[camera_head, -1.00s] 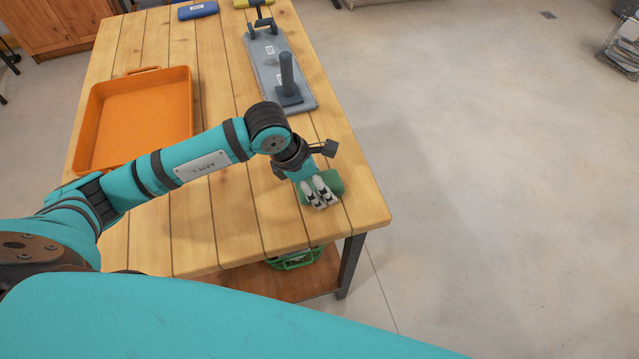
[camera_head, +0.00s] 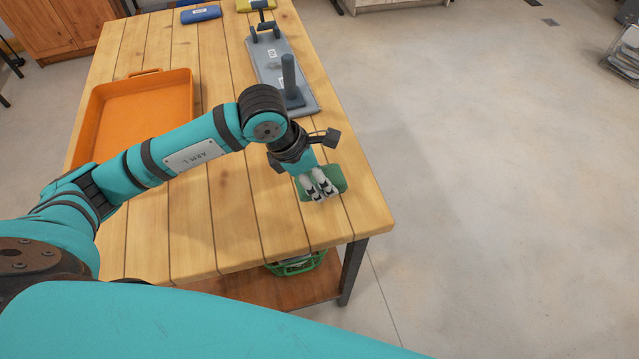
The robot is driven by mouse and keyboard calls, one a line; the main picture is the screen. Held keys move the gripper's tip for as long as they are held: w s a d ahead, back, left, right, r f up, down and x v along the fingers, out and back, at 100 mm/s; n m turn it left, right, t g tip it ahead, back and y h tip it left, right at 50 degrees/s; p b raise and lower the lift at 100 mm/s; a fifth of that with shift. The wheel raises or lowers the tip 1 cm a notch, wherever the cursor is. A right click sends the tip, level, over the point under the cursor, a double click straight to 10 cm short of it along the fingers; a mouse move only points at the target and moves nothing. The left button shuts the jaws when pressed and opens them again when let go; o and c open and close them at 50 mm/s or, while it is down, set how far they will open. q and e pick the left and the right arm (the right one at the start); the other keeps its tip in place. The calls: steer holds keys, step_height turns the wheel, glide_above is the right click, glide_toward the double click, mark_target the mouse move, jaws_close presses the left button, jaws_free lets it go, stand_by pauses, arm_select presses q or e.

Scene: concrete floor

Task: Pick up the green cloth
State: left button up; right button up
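The green cloth (camera_head: 338,179) is a small bunched bundle near the right front corner of the wooden table (camera_head: 235,215). My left gripper (camera_head: 319,191) comes in from the left and points down at the cloth. Its pale fingers sit close together on the cloth, and green shows on both sides of them. It looks shut on the cloth. The cloth seems a little above the table top, though the gap under it is hard to see. My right gripper is out of view.
An orange tray (camera_head: 140,75) stands at the left of the table. A grey board with a dark post (camera_head: 290,80) lies behind the gripper. Blue (camera_head: 200,13) and yellow (camera_head: 250,4) items are at the far end. A green basket (camera_head: 297,265) sits on the lower shelf.

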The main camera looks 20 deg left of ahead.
arm_select(q)
steer(key=s+b, duration=0.2)
steer(key=s, duration=0.7)
steer(key=shift+s+a+r, duration=0.1)
steer(key=shift+s, duration=0.2)
steer(key=s+p, duration=0.4)
steer(key=p, duration=0.1)
steer(key=s+r+p, duration=0.1)
steer(key=s+p, duration=0.1)
steer(key=shift+w+a+f, duration=0.1)
